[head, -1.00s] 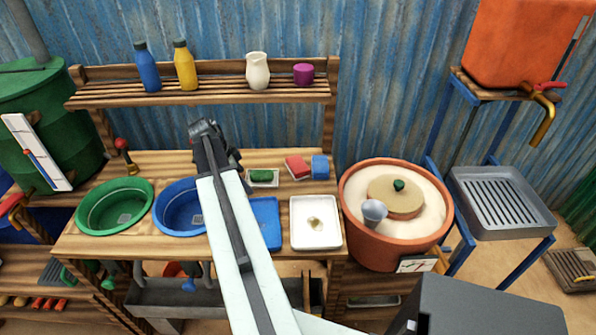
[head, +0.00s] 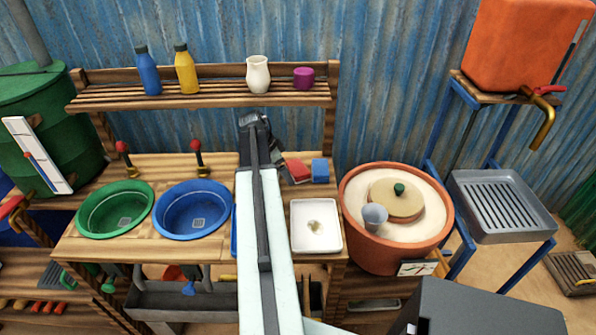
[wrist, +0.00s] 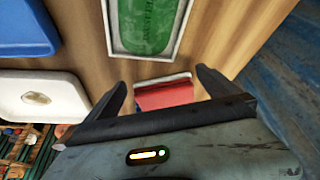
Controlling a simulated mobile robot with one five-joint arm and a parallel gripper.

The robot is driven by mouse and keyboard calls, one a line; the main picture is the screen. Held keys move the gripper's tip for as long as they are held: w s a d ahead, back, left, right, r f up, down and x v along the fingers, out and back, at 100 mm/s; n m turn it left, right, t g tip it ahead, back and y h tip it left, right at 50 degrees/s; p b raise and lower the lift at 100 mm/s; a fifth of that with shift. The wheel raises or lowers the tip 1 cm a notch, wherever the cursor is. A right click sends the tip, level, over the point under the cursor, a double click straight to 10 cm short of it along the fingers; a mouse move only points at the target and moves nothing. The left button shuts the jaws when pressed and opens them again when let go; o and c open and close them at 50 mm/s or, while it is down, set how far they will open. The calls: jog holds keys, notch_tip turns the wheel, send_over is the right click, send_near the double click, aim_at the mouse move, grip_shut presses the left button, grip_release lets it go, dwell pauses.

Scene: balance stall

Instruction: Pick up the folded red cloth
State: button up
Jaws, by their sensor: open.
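The folded red cloth (head: 297,171) lies on the wooden counter, left of a blue folded piece (head: 320,170). In the wrist view the red cloth (wrist: 165,96) shows between my two fingers, with a pale far edge; my gripper's body hides its near part. My gripper (wrist: 162,80) is open, with a dark finger on each side of the cloth. I cannot tell how far the fingertips are above the counter. In the head view my arm's dark end is just left of the cloth, and the fingertips are hard to make out there.
A green bar in a dish (wrist: 146,24) lies close beyond my fingers. A white tray (head: 302,243) and a blue tray (wrist: 22,28) are nearby. Green (head: 115,230) and blue (head: 168,228) basins stand left, a clay pot (head: 365,240) right. A bottle shelf (head: 215,98) runs behind.

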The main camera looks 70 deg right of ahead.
aim_at(297, 168)
jog(key=s+d, duration=0.2)
jog(key=s+d+f+b, duration=0.1)
jog(key=shift+s+d+f, duration=0.2)
jog(key=shift+s+d, duration=0.15)
jog(key=shift+s, duration=0.05)
jog(key=shift+r, duration=0.15)
jog(key=c, duration=1.1)
jog(key=shift+a+r, duration=0.2)
jog(key=shift+r, duration=0.05)
jog(key=shift+c, duration=0.2)
jog(key=s+a+r+p, duration=0.2)
jog(key=a+r+p, duration=0.1)
jog(key=a, duration=0.3)
jog(key=s+a+r+p, duration=0.3)
jog(key=a+r+p, duration=0.1)
jog(key=a+p, duration=0.1)
jog(key=shift+a+r, duration=0.25)
jog(key=shift+a, duration=0.65)
